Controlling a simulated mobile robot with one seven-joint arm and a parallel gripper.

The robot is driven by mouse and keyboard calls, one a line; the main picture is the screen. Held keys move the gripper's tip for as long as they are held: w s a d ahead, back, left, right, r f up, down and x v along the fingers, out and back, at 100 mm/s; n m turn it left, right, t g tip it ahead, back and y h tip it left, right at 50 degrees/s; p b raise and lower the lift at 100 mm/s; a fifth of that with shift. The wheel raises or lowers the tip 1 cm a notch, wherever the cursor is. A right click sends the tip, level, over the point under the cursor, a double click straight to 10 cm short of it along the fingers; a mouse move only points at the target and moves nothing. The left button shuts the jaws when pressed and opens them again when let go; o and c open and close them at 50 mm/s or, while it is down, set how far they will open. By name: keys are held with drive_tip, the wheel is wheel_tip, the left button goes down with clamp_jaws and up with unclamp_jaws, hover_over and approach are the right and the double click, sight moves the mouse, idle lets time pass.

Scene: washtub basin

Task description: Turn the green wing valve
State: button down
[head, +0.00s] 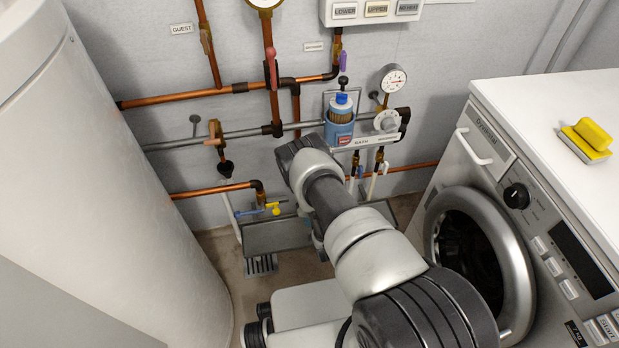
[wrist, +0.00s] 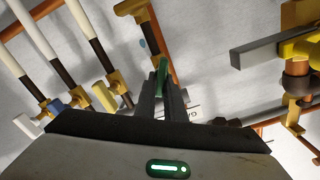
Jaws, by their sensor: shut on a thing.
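The green wing valve (wrist: 163,74) shows in the wrist view as a narrow upright green piece at the tips of my gripper (wrist: 161,92). My two dark fingers are closed together with the green wing between them. The fingers hide most of the valve's lower part and its stem. In the head view my own arm covers the gripper, and I cannot make out the green valve there.
In the wrist view, white pipes with brass fittings (wrist: 106,97) are close on the left, and a grey bar (wrist: 262,48) is on the right. In the head view, a washing machine (head: 480,170) stands right, a white tank (head: 90,190) left, and copper pipes (head: 185,96) cross the wall.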

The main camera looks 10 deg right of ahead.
drive_tip(key=m, duration=0.6)
drive_tip(key=shift+w+d+f+m+b, duration=0.1)
drive_tip(key=shift+d+f+m+b, duration=0.15)
drive_tip(key=shift+d+m+b, duration=0.1)
drive_tip(key=m, duration=0.3)
drive_tip(key=shift+f, duration=0.15)
drive_tip(key=shift+f+m, duration=0.1)
drive_tip(key=shift+m, duration=1.05)
drive_tip(key=c, duration=1.8)
unclamp_jaws()
drive_tip(key=shift+c, duration=0.2)
drive_tip(key=shift+f, duration=0.1)
